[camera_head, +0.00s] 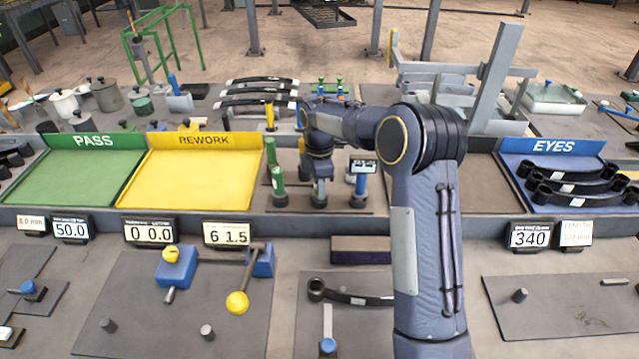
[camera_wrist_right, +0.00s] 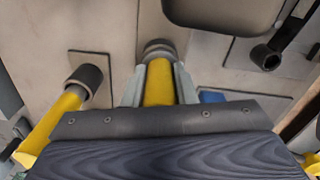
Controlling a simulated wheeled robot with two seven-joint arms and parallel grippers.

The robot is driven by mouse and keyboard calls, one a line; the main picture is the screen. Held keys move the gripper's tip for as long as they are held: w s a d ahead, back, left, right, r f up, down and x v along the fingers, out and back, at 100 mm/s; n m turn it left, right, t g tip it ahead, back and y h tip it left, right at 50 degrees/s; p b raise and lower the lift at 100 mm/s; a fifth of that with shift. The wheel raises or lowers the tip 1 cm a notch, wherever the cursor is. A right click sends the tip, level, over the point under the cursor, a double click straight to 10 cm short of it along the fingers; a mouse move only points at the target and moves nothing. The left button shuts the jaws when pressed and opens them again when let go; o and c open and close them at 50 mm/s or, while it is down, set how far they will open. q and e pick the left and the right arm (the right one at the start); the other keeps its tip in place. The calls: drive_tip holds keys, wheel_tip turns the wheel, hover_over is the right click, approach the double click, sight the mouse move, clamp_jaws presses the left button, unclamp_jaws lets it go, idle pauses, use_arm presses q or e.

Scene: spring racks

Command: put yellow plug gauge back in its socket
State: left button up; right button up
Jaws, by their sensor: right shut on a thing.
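The yellow plug gauge (camera_wrist_right: 159,82) is between the fingers of my right gripper (camera_wrist_right: 159,88) in the right wrist view. Its grey end (camera_wrist_right: 157,49) points away from the gripper. In the head view my right gripper (camera_head: 319,190) points down over the dark pad between the green and blue plug gauges; the held gauge is hidden or too small to make out there. I cannot tell where the socket is, or whether the gauge's end touches anything. My left gripper is not in view.
Green plug gauges (camera_head: 277,182) stand left of the gripper and a blue one (camera_head: 361,186) stands right, below a small display (camera_head: 363,166). Another yellow rod with a dark collar (camera_wrist_right: 87,78) is close by in the wrist view. The yellow REWORK tray (camera_head: 200,180) is further left.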

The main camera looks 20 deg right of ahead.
drive_tip(key=o, duration=1)
drive_tip(key=shift+o, duration=0.3)
drive_tip(key=o, duration=0.4)
drive_tip(key=shift+r+p, duration=1.25)
drive_tip(key=shift+r, duration=0.25)
drive_tip(key=shift+r+p, duration=0.4)
drive_tip(key=shift+r, duration=2.1)
